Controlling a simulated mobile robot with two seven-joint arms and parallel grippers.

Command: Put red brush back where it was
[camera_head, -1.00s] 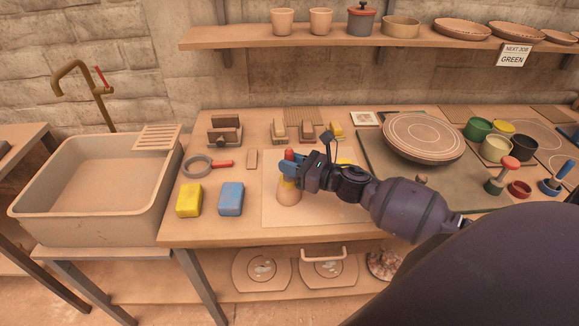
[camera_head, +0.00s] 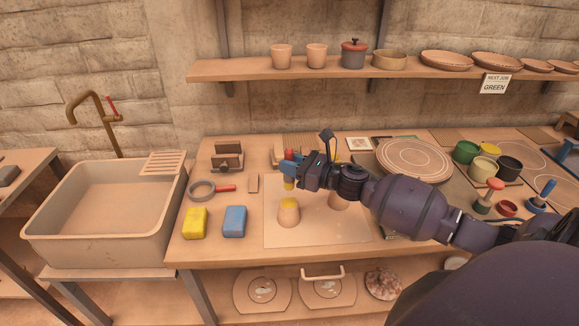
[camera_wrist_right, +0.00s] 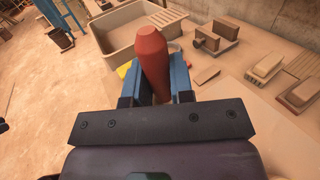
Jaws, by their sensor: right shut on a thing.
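My right gripper (camera_head: 289,168) is shut on the red brush (camera_head: 288,154), whose red handle sticks up between the blue fingers. The brush's yellow lower end hangs below the fingers. It is held upright over a small clay cup (camera_head: 288,214) with a yellowish top, apart from it. In the right wrist view the red handle (camera_wrist_right: 152,62) stands between the fingers; its lower end is hidden. My left gripper is in neither view.
The cup stands on a pale board (camera_head: 310,235), with another clay piece (camera_head: 338,202) partly behind my arm. Yellow (camera_head: 195,223) and blue (camera_head: 234,222) blocks lie left. Coloured pots (camera_head: 466,152), a red-topped tool (camera_head: 495,184) and a blue-handled tool (camera_head: 547,188) stand right.

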